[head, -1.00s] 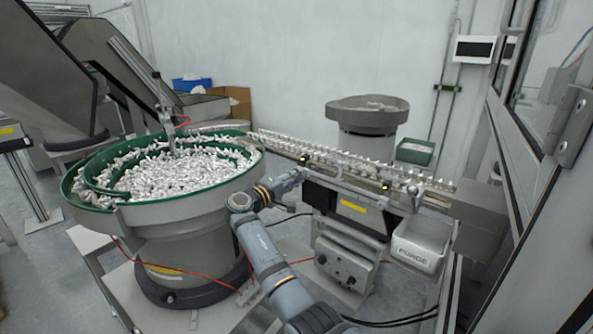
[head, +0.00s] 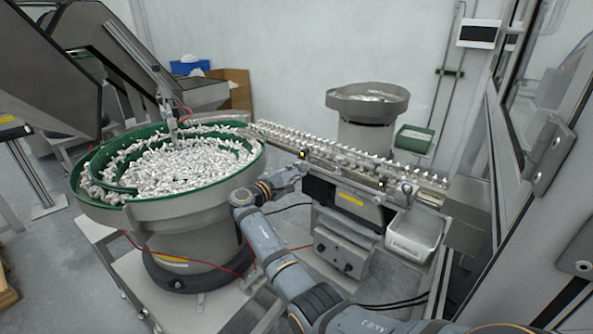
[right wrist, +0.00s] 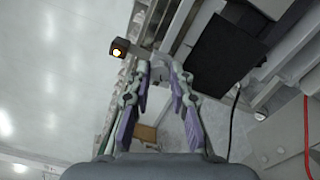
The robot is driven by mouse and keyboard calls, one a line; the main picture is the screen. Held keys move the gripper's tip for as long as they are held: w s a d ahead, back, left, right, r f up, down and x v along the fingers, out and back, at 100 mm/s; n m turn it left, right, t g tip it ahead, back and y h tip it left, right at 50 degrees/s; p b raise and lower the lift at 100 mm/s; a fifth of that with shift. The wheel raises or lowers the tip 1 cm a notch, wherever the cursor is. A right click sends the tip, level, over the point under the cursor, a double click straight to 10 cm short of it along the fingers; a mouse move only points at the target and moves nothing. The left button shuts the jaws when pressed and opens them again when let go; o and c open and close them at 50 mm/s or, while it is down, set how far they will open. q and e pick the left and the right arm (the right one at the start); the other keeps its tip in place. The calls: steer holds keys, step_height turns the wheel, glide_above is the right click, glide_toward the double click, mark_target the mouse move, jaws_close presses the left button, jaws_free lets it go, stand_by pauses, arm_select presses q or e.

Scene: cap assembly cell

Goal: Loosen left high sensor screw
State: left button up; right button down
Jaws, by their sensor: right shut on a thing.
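The left sensor (head: 303,154), a small dark block with a yellow-orange light, sits on the side of the feed rail (head: 345,160). It also shows in the right wrist view (right wrist: 120,49), with its light lit, beside my fingertips. My right gripper (head: 299,169) is just below this sensor in the head view. In the right wrist view its fingers (right wrist: 161,69) close around a small grey piece at the sensor mount, which appears to be the sensor screw (right wrist: 160,74). The fingers hide most of it. My left gripper is not in view.
A bowl feeder (head: 205,205) full of white parts stands left of the rail. A second sensor (head: 381,182) is further right on the rail. Glass doors (head: 530,130) close off the right side.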

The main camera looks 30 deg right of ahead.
steer(key=shift+f, duration=0.1)
steer(key=c, duration=1.2)
jaws_free()
steer(key=shift+a, duration=0.1)
steer(key=v, duration=1.2)
